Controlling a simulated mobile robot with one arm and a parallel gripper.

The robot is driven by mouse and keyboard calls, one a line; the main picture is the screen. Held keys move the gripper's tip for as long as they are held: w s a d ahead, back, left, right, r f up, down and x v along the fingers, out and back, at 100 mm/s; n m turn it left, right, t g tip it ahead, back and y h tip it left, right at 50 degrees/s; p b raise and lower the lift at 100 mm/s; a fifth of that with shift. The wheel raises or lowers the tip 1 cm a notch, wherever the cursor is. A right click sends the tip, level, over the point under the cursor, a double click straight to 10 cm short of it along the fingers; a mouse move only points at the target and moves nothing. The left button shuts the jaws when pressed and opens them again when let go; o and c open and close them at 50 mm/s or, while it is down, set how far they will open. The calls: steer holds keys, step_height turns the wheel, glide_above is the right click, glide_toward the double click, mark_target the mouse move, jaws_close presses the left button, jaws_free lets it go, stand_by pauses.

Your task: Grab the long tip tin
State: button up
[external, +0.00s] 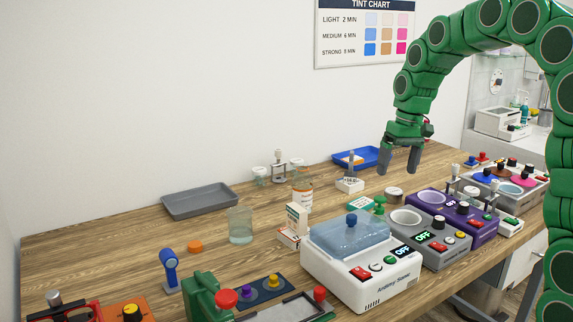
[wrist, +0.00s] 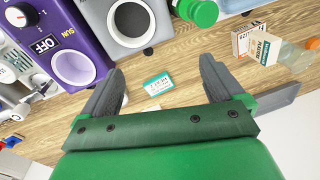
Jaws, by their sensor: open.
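My gripper (external: 399,168) is open and empty, pointing down above the back right of the table. Its two grey fingers also show in the wrist view (wrist: 161,64), apart with nothing held between them. A small round tin-like container (external: 393,193) with a pale top stands on the table below my gripper in the external view. I cannot read any label on it, so I cannot tell whether it is the long tip tin. In the wrist view I cannot make it out clearly; a bit of something white shows by the left finger.
The grey machine (external: 434,253) and purple machine (external: 482,232) stand in front. A blue tray (external: 369,155) lies behind.

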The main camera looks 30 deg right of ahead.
steer(key=w+d+f+m, duration=0.1)
steer(key=w+d+f, duration=0.3)
steer(key=w+d, duration=0.3)
steer(key=m+t, duration=0.1)
glide_toward(394, 191)
steer(key=shift+s+a+f, duration=0.15)
steer(key=shift+s+f, duration=0.05)
steer(key=shift+f, duration=0.45)
steer(key=shift+w+f, duration=0.1)
steer(key=shift+f, duration=0.4)
steer(key=shift+w+a+f, duration=0.1)
steer(key=shift+w+f, duration=0.15)
steer(key=shift+f, duration=0.9)
steer(key=shift+w+a+f, duration=0.15)
steer(key=shift+w+f, duration=0.05)
steer(key=shift+f, duration=0.95)
steer(key=shift+w+a+f, duration=0.1)
steer(key=shift+w+f, duration=0.15)
steer(key=shift+f, duration=0.9)
steer(key=c, duration=1.2)
steer(key=shift+o, duration=0.2)
steer(key=shift+r, duration=0.15)
